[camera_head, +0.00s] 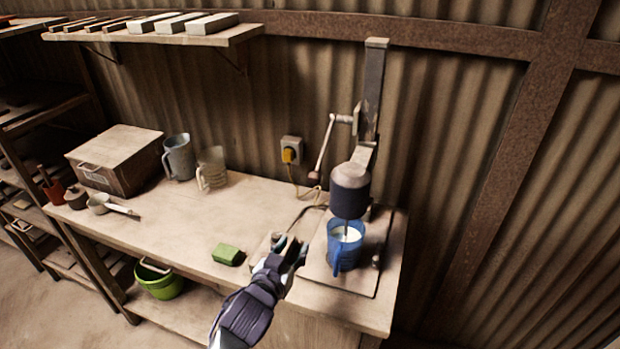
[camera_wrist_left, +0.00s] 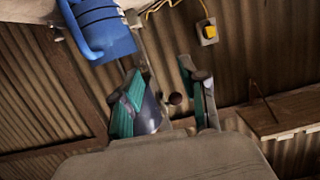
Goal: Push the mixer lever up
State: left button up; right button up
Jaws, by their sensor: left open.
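The mixer (camera_head: 350,190) stands on a board at the right end of the workbench, with a tall grey column and dark motor head. Its lever (camera_head: 325,145) is on the left side and slants down from its pivot to a knob at the low end. A blue jug (camera_head: 346,247) with pale contents stands under the head, the whisk reaching into it; the jug also shows in the left wrist view (camera_wrist_left: 103,30). My left gripper (camera_head: 288,252) is open and empty, left of the jug and below the lever knob, apart from it. Its fingers show in the left wrist view (camera_wrist_left: 165,98). My right gripper is not in view.
A green sponge (camera_head: 227,254) lies on the workbench (camera_head: 215,215) left of my gripper. A yellow plug with a cable (camera_head: 290,155) is on the wall behind. Jugs (camera_head: 179,157) and a box (camera_head: 117,160) stand at the back left. The bench middle is clear.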

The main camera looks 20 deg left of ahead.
aim_at(313, 183)
pick_arm(q)
notch_tip(313, 183, up, 9)
jog(key=w+t, duration=0.2)
jog(key=t, duration=0.1)
jog(key=w+p, duration=0.3)
jog(key=w, duration=0.9)
jog(key=shift+d, duration=0.2)
jog(key=shift+w+f, duration=0.1)
jog(key=shift+w, duration=0.45)
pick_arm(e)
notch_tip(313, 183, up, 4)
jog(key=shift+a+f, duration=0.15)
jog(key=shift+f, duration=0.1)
pick_arm(q)
grip_shut()
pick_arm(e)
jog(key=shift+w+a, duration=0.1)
